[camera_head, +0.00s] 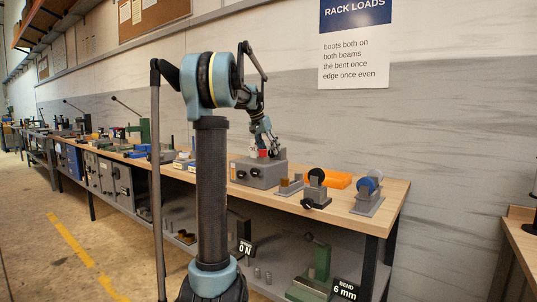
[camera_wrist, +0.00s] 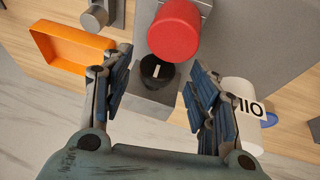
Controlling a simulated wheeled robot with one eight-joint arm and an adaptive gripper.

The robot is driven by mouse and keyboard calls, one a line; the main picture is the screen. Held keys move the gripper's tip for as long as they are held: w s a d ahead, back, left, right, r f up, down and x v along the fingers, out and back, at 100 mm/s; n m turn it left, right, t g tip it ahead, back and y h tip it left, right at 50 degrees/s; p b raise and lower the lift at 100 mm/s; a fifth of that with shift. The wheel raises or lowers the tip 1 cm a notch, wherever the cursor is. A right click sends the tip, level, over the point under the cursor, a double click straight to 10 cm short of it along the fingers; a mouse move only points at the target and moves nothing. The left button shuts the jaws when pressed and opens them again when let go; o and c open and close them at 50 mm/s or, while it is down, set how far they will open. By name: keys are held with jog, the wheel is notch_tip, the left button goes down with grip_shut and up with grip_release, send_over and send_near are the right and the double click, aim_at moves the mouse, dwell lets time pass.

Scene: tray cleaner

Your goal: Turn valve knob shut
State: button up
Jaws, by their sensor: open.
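A red round knob (camera_wrist: 173,30) stands on a grey metal block (camera_wrist: 158,101). Beside it is a round black part (camera_wrist: 150,75) with a white line mark, between my fingers in the wrist view. The frames do not make plain which of these is the valve knob. My gripper (camera_wrist: 158,88) is open, with one blue-padded finger on each side of the black part. I see no contact. In the head view, my gripper (camera_head: 264,145) is above a grey box (camera_head: 262,178) on the bench, with red showing under the fingers and dark knobs on its front.
The wooden bench (camera_head: 385,193) holds stands with black and blue round parts and an orange tray (camera_head: 338,180) to the right. In the wrist view, the orange tray (camera_wrist: 42,47) is left of my fingers. A white cylinder (camera_wrist: 240,92) labelled "110" is close to the right finger.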

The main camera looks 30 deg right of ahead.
jog(key=v, duration=1)
jog(key=shift+r, duration=0.25)
jog(key=shift+w+a, duration=0.1)
jog(key=s+a+f+n+y, duration=0.15)
jog(key=s+a+f, duration=0.3)
jog(key=a, duration=0.45)
jog(key=s+a+f+n+t, duration=0.1)
jog(key=s+a+f+n, duration=0.25)
jog(key=a+f, duration=0.35)
jog(key=s+a+f+n+y, duration=0.15)
jog(key=s+a+f, duration=0.3)
jog(key=a, duration=0.55)
jog(key=s+a+f+n, duration=0.2)
jog(key=s+a+f, duration=0.2)
jog(key=s+f, duration=0.2)
jog(key=s+a+f+n+y, duration=0.1)
jog(key=s+a+f, duration=0.4)
jog(key=f, duration=0.5)
jog(key=s+a+f+n, duration=0.4)
jog(key=s+a+f, duration=0.1)
jog(key=s+f, duration=0.3)
jog(key=shift+f+t+y, duration=0.3)
jog(key=shift+t+y, duration=0.1)
jog(key=shift+s+a, duration=0.1)
